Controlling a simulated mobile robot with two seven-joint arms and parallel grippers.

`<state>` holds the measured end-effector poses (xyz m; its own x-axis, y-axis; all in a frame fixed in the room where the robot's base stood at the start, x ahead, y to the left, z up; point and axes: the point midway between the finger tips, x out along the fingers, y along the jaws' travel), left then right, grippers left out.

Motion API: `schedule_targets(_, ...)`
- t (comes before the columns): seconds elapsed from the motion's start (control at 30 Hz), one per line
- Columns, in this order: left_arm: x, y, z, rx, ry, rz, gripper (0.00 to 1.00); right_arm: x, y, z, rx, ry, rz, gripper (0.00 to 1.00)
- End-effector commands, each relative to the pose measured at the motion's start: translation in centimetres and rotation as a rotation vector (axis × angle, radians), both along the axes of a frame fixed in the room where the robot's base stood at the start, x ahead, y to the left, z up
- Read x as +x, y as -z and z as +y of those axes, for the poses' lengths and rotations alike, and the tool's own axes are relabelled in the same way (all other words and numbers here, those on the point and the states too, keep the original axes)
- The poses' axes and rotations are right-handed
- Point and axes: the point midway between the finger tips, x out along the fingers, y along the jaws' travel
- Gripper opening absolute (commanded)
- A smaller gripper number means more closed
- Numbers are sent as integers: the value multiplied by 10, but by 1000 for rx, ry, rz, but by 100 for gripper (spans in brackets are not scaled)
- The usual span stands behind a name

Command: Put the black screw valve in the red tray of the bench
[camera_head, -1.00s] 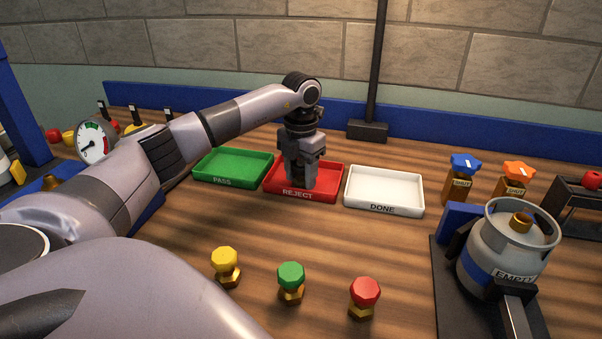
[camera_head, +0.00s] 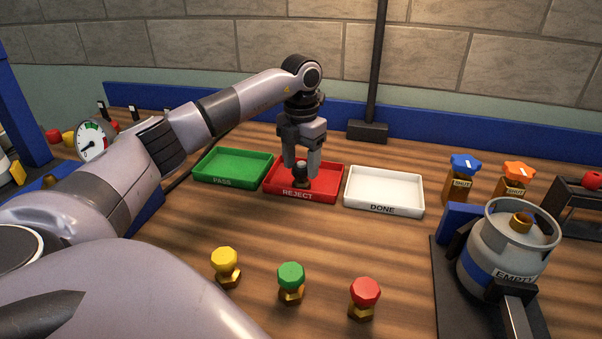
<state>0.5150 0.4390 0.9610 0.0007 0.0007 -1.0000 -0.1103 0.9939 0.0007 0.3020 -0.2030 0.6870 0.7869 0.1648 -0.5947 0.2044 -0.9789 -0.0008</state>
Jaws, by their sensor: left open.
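The black screw valve (camera_head: 301,175) stands about upright in the red tray (camera_head: 327,184), which is labelled REJECT. It has a dark knob on top; its lower part is small and hard to make out. My left gripper (camera_head: 301,170) is open above the tray, pointing down, with its fingertips on either side of the valve's top. I cannot tell whether the fingers touch the valve. My right gripper is not in view.
A green PASS tray (camera_head: 233,167) is left of the red tray and a white DONE tray (camera_head: 384,188) right of it. Yellow (camera_head: 225,262), green (camera_head: 291,277) and red (camera_head: 364,293) valves stand in front. A gas cylinder (camera_head: 508,252) stands at right.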

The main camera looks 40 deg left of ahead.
Motion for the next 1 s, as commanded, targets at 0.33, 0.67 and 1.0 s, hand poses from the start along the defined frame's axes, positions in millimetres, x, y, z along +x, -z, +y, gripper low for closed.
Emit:
schedule_targets(0.33,1,-71,0,-1,1,-2,58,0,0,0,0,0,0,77)
schedule_targets(0.67,0,-87,0,0,1,1,58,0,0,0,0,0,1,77)
schedule_targets(1.0,0,-86,0,0,0,1,58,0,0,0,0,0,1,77)
